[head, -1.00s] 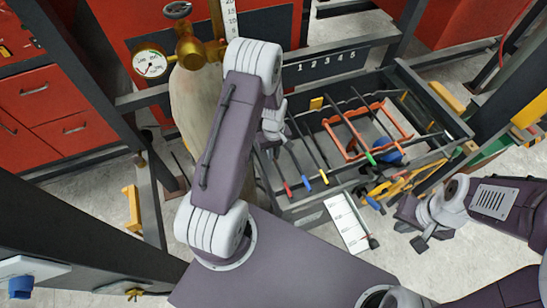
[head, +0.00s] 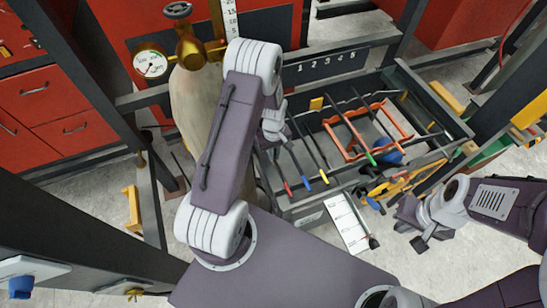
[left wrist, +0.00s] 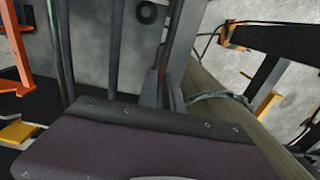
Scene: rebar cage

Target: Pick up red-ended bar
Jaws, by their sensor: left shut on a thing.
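The red-ended bar (head: 287,187) is a thin dark rod with a red tip at its near end, leftmost of the bars lying across the dark frame. My left gripper (left wrist: 164,92) is shut on it; in the head view my own arm hides most of the jaws and the bar's far part. In the left wrist view the fingers point down at a dark thin rod, and the red tip does not show. My right gripper (head: 420,232) is apart from the bars, low at the right; its jaw opening is unclear.
Blue-ended (head: 323,178) and green-ended (head: 370,158) bars lie to the right. An orange rack (head: 340,148) sits inside the frame. A pale cylinder with a brass valve (head: 189,45) stands close at left. A white marked plate (head: 347,222) lies in front.

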